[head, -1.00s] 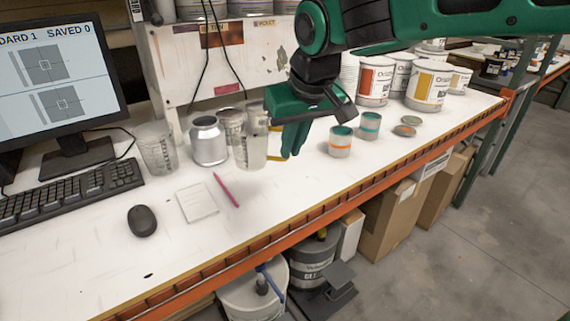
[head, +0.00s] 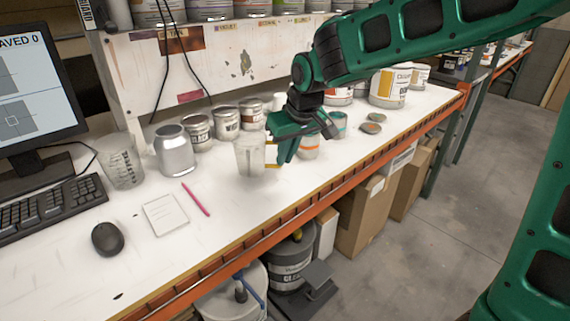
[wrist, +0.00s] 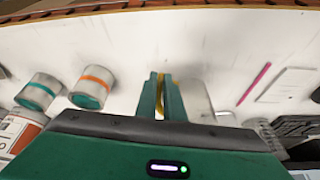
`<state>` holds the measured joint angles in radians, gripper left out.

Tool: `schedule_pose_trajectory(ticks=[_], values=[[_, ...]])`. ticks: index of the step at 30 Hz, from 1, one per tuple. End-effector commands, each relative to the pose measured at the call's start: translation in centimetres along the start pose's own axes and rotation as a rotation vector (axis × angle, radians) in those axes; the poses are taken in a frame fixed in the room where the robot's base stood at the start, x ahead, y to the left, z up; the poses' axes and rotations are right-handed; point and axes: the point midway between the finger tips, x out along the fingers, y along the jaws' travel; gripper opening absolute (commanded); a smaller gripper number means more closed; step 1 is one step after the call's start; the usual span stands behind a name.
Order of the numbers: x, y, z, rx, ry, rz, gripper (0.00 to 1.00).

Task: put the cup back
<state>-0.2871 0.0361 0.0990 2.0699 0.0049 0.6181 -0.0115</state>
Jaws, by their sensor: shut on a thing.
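A clear, cloudy plastic cup (head: 250,158) is upright at the front middle of the white bench in the head view. My gripper (head: 271,156) is shut on its right side. In the wrist view the cup (wrist: 195,95) is pale and partly hidden behind my gripper (wrist: 161,95). I cannot tell whether its base touches the bench. A second clear cup with dark graduation marks (head: 120,165) stands at the left, by the keyboard.
An orange-banded tin (head: 309,147) is close right of my gripper. A pink pen (head: 196,199), notepad (head: 165,215) and mouse (head: 107,239) lie at left.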

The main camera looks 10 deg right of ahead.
Motion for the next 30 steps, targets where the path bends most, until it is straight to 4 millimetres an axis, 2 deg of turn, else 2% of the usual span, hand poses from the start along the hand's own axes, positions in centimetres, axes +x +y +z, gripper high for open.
schedule_pose_trajectory(ticks=[3, 6, 17, 18, 20, 30], values=[[1.6, -0.1, 0.8, 0.000, -0.003, 0.000, 0.00], [2.3, -0.1, 1.0, 0.000, -0.001, 0.000, 0.00], [2.6, -0.1, 1.1, 0.000, -0.001, 0.000, 0.00], [2.6, -0.1, 1.1, 0.000, 0.000, 0.000, 0.15], [2.5, -0.1, 1.1, 0.000, 0.000, 0.000, 0.27], [2.3, -0.2, 1.0, -0.001, 0.001, 0.000, 0.27]])
